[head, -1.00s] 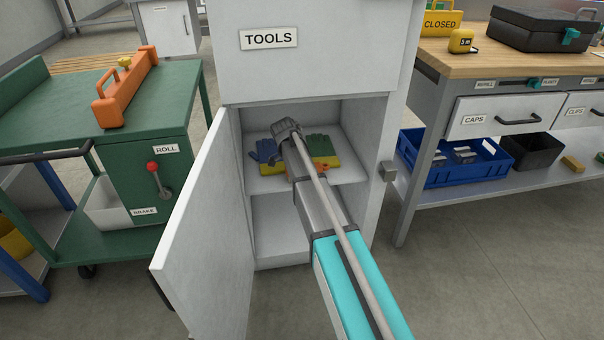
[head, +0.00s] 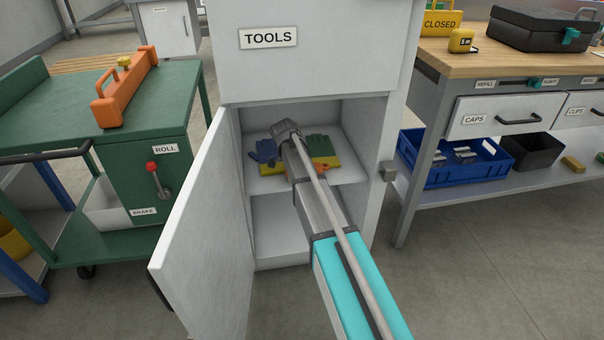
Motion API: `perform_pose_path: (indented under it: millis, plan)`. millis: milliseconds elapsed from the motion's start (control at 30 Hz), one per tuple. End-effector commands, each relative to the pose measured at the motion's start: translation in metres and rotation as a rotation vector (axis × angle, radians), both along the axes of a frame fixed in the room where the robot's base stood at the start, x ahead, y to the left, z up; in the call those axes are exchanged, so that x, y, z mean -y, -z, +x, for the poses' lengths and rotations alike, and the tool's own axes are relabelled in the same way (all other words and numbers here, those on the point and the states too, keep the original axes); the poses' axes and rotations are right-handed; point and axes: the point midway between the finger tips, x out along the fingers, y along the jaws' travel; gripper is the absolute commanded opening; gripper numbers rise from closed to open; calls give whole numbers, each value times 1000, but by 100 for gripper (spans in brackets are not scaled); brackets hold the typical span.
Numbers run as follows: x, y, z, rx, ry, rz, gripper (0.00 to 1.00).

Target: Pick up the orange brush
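My gripper (head: 286,130) reaches into the open compartment of the cabinet labelled TOOLS, over its upper shelf. It is small and seen from behind, so I cannot tell whether its fingers are open or shut. A small orange patch (head: 290,168) shows beside my arm on the shelf. It may be part of the orange brush, but my arm and gripper hide most of that spot.
The cabinet door (head: 205,235) stands open at the left. Blue gloves (head: 264,151) and green-and-yellow gloves (head: 321,150) lie on the shelf on either side of my gripper. The lower compartment (head: 277,228) looks empty where visible. A workbench (head: 428,62) stands at the right.

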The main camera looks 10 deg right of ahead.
Motion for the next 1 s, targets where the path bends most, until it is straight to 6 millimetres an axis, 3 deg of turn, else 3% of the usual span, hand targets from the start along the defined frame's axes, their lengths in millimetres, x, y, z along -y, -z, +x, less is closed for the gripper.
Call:
perform_pose_path:
  millis: [267,367,733,1000]
  plan:
    - [0,0,0,0,0,0,100]
    - [0,0,0,0,0,0,85]
    - [0,0,0,0,0,0,16]
    - [0,0,0,0,0,0,14]
